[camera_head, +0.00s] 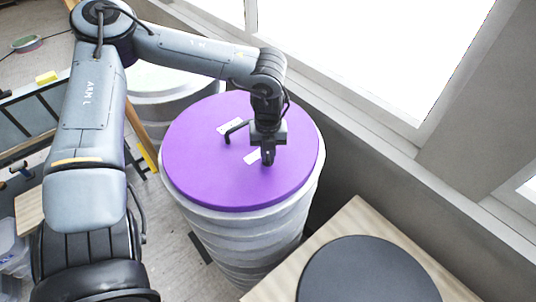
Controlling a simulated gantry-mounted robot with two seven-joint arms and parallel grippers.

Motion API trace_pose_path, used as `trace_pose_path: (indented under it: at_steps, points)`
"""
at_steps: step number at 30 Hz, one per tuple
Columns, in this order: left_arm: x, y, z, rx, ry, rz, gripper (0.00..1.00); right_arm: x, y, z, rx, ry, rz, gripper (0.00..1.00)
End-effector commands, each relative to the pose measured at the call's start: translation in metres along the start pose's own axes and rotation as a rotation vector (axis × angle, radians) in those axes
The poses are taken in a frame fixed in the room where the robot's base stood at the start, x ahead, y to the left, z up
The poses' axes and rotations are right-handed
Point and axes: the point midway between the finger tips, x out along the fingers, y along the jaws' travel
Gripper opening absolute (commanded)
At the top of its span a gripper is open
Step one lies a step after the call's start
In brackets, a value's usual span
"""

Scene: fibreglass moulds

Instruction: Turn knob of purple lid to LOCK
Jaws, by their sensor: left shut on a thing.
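The purple lid (205,170) lies flat on top of a grey, ribbed round mould (255,238) in the middle of the view. Two small pale labels sit on the lid, one (230,125) towards the back and one (252,157) nearer the middle; their wording is too small to read. A dark bent handle (232,133) shows on the lid beside my gripper. My left gripper (268,158) points down over the lid, right of its middle, and is shut on the knob, which its fingers mostly hide. My right gripper is not in view.
A wooden-topped table with a black disc (368,272) stands at the front right. Another round mould (160,82) stands behind. A window ledge runs along the right, close to the lidded mould. Racks and a clear bin are at the left.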

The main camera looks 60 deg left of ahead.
Motion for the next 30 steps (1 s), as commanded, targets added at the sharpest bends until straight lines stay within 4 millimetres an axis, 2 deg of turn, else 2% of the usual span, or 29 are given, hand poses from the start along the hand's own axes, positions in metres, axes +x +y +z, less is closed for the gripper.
trace_pose_path:
  at_steps: [1,9,30]
  points:
    - [0.003,-0.001,0.0,-0.032,-0.002,-0.002,0.0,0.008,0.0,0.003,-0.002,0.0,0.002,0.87]
    - [0.004,-0.001,0.0,-0.273,-0.002,-0.003,0.0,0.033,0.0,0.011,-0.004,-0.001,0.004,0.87]
    - [0.003,-0.001,0.0,-0.939,0.0,-0.003,0.0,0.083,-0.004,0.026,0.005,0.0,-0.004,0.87]
